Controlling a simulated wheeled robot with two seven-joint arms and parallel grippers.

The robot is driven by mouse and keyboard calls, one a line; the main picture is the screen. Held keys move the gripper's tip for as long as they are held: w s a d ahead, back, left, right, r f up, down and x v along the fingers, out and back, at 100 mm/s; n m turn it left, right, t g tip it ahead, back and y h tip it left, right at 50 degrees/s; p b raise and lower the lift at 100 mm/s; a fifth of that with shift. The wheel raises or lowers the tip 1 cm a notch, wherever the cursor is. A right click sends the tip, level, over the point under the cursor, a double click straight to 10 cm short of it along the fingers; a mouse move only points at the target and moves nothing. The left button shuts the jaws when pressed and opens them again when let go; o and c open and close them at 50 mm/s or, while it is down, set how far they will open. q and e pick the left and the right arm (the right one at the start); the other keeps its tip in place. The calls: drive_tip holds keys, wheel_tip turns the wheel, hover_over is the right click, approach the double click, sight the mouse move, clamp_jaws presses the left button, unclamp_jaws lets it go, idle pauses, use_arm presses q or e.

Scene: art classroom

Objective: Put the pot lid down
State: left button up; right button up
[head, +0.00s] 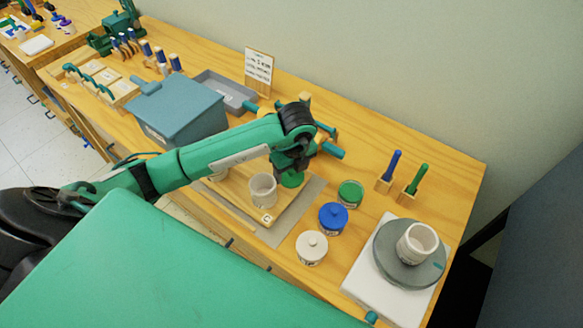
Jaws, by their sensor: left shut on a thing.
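My left gripper (290,166) is shut on a round green pot lid (292,180) and points down over the wooden board area. The lid is just right of a pale cup (262,188); whether it touches the surface below is hard to tell. To its right stands a small pot with a green top (350,193), on which I see no clear knob. A blue-lidded pot (333,216) and a white-lidded pot (312,246), both with knobs, stand in front of it. My right gripper is not in view.
The pale cup stands on a wooden board (240,196) over a grey mat (300,207). A turntable (385,262) with a white cup (417,243) is at the right. Blue and green tools (391,166) stand upright behind. A blue-grey box (180,108) is left of my arm.

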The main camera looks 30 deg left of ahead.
sight(292, 170)
use_arm(q)
drive_tip(key=shift+f, duration=0.15)
drive_tip(key=o, duration=1)
drive_tip(key=shift+c, duration=0.2)
drive_tip(key=shift+r, duration=0.45)
drive_tip(key=r, duration=0.3)
drive_tip(key=shift+d+r+b, duration=0.15)
drive_tip(key=shift+d+b, duration=0.1)
drive_tip(key=shift+b, duration=0.15)
wheel_tip(292, 170, up, 8)
drive_tip(key=shift+s+d+p, duration=0.35)
drive_tip(key=shift+d, duration=0.05)
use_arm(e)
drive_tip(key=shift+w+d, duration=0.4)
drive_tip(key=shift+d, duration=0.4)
